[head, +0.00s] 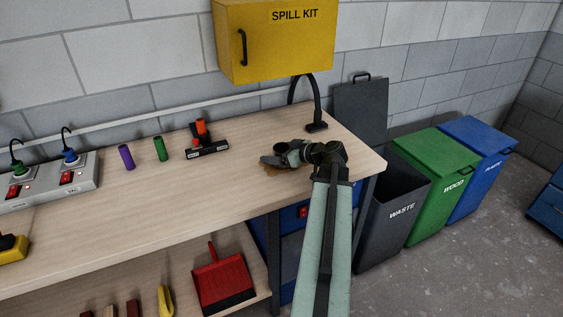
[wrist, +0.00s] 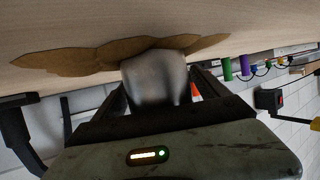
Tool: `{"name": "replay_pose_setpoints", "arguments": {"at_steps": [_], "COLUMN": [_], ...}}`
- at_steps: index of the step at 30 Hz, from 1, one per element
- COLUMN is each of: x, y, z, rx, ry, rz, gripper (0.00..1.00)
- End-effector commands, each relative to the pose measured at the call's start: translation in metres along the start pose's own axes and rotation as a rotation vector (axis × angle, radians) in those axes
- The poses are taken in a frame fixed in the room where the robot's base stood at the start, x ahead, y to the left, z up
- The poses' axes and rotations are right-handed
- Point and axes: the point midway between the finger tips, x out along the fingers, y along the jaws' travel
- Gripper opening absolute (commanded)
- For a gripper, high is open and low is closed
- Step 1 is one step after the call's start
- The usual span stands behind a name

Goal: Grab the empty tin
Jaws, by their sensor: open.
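The tin (wrist: 155,72) is a plain grey metal cylinder in the middle of the wrist view. It stands between the two open fingers of my gripper (wrist: 160,92), close to the palm. I cannot tell whether either finger touches it. A brown stain (wrist: 85,57) spreads on the bench around the tin's far end. In the head view my gripper (head: 272,160) is low over the right part of the workbench (head: 225,185), at the brown stain. There the tin is mostly or wholly hidden by my gripper and cannot be made out. Whether it is empty does not show.
Behind my gripper stand a black curved-arm stand (head: 316,126) and a black holder with an orange-red piece (head: 203,140). Green (head: 160,149) and purple (head: 126,157) cylinders stand further left. Bins, including the WASTE bin (head: 395,225), stand right of the bench. The bench's front middle is clear.

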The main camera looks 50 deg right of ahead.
Motion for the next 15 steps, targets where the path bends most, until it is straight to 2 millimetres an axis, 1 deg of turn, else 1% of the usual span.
{"name": "replay_pose_setpoints", "arguments": {"at_steps": [2, 3, 5, 6, 8, 9, 10, 15], "x": [-0.0008, -0.0009, -0.0009, -0.0009, -0.0009, -0.0008, -0.0008, -0.0007], "y": [-0.0002, -0.0003, -0.0003, -0.0004, -0.0005, -0.0005, -0.0006, -0.0008], "z": [-0.0007, -0.0007, -0.0008, -0.0008, -0.0008, -0.0008, -0.0008, -0.0009], "rx": [0.0, 0.0, 0.0, 0.0, 0.0, 0.0, 0.0, 0.0], "ry": [0.0, 0.0, 0.0, 0.0, 0.0, 0.0, 0.0, 0.0], "rz": [0.0, 0.0, 0.0, 0.0, 0.0, -0.001, -0.001, -0.001], "gripper": [0.84, 0.81, 0.65, 0.54, 0.37, 0.26, 0.18, 0.18]}}
